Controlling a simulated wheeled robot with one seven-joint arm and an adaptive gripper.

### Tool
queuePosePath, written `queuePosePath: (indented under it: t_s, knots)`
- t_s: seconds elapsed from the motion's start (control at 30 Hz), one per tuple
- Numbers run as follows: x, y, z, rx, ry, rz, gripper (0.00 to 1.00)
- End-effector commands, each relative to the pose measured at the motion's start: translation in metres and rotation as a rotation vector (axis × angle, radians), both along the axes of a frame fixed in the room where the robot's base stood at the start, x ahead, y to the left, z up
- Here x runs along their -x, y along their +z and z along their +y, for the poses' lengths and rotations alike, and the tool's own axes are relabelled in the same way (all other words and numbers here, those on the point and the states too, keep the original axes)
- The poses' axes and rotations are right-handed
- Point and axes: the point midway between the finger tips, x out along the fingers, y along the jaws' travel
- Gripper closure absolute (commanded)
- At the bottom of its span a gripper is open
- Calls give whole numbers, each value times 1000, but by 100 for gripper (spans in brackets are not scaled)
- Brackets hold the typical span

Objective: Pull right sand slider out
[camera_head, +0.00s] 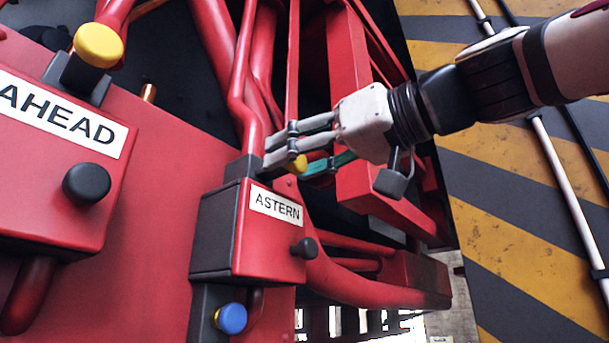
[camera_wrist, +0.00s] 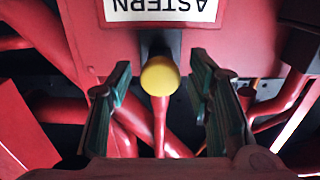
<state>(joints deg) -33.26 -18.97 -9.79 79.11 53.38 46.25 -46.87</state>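The right sand slider shows as a yellow knob (camera_head: 299,164) on a dark stem at the top of the red box labelled ASTERN (camera_head: 253,240). In the wrist view the yellow knob (camera_wrist: 160,76) lies between the two fingers, with a gap on each side. My gripper (camera_head: 286,160) is open at the knob, with its fingers pointing left toward the box top. In the wrist view the teal finger pads of my gripper (camera_wrist: 160,92) are spread wide and hold nothing. The fingers partly hide the stem in the head view.
A larger red box labelled AHEAD (camera_head: 50,180) stands at left, with its own yellow knob (camera_head: 99,45) and a black knob (camera_head: 87,184). A black knob (camera_head: 305,248) and a blue knob (camera_head: 231,318) are near the ASTERN box. Red pipes and beams surround my gripper closely.

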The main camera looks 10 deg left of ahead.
Motion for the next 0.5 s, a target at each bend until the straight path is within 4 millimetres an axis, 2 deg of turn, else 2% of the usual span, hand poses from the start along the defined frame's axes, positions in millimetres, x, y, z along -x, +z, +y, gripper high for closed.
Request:
queuePosePath:
  t_s: [0.17, 0.27, 0.5]
  knots:
    - [1, 1, -2, -1, 0, -1, 53]
    - [6, 1, -10, -1, -1, -2, 53]
    - [29, 1, -49, -3, -1, -3, 53]
